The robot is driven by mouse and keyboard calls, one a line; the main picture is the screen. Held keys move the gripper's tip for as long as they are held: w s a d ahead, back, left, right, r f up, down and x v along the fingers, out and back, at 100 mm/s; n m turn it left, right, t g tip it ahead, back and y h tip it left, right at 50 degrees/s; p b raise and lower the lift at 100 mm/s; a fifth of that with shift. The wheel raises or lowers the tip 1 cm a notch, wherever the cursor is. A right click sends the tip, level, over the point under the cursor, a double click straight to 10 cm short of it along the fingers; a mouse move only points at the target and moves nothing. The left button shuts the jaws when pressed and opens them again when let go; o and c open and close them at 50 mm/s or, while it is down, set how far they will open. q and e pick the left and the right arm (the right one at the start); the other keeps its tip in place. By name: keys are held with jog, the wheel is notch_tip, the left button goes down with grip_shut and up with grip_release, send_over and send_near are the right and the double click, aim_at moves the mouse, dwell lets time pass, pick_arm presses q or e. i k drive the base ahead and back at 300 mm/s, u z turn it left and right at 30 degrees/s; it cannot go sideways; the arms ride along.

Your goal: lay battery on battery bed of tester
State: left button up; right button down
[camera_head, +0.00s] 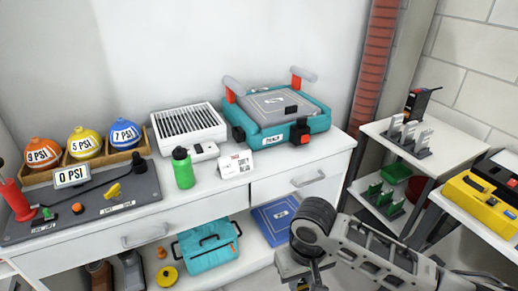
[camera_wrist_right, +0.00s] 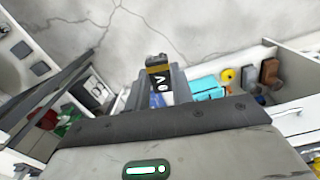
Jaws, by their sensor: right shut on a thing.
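My right gripper (camera_wrist_right: 157,97) is shut on the battery (camera_wrist_right: 158,82), a small black block with a yellow band and white marking that reads like 9V. The battery sits between the fingertips, above the floor. In the head view my right gripper (camera_head: 305,278) points down at the bottom edge, in front of the white cabinet; the battery cannot be made out there. A yellow device with a black top (camera_head: 480,200) stands on a white table at the right edge and may be the tester; its battery bed cannot be made out. My left gripper is not in view.
The white counter (camera_head: 222,205) carries a teal case (camera_head: 275,110), a white vented box (camera_head: 187,125), a green bottle (camera_head: 183,170) and a grey panel (camera_head: 85,205) with PSI balls behind it. A white shelf unit (camera_head: 455,120) stands right. Bare floor lies below my gripper.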

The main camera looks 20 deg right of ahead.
aim_at(474, 186)
jog(key=z, duration=1.1)
jog(key=i, duration=1.15)
jog(key=z, duration=1)
